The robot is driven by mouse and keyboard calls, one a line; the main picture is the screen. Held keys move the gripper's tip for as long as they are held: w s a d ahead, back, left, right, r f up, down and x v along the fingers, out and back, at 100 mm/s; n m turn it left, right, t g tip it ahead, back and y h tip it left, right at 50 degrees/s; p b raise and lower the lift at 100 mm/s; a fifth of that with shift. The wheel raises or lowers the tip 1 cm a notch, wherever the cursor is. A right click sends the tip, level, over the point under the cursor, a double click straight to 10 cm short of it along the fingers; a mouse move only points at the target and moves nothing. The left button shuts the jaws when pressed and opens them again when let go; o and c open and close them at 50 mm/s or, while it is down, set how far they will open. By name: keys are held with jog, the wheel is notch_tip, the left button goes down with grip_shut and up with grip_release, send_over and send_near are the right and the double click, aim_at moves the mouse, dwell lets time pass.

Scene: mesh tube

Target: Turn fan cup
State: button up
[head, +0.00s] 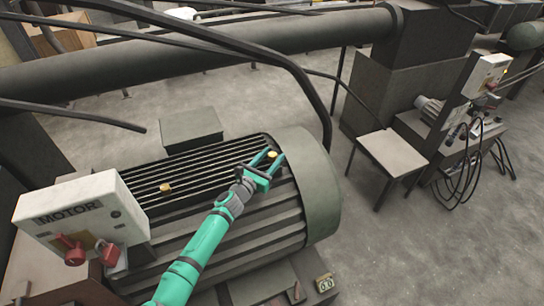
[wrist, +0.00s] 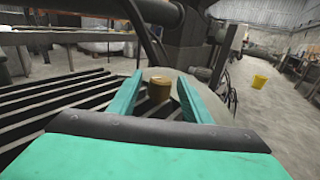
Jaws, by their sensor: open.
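Two small brass cups sit on top of the finned grey motor. One cup (head: 272,155) is near the motor's rounded right end, and the other cup (head: 165,188) is further left. My gripper (head: 271,158) is open at the right-hand cup, its green fingers on either side of it. In the wrist view the brass cup (wrist: 159,89) stands upright just ahead, between the fingertips of my gripper (wrist: 158,84). I cannot tell whether a finger touches it. The motor's cooling fins (wrist: 60,105) run below and to the left.
A white MOTOR box (head: 80,215) with red switches stands at the left. A thick pipe (head: 200,50) and dark cables cross behind the motor. A small table (head: 392,150) and a control post (head: 480,75) stand to the right. The wrist view shows a yellow bucket (wrist: 259,81) on open floor.

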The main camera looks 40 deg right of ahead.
jog(key=v, duration=1)
jog(key=shift+a, duration=0.1)
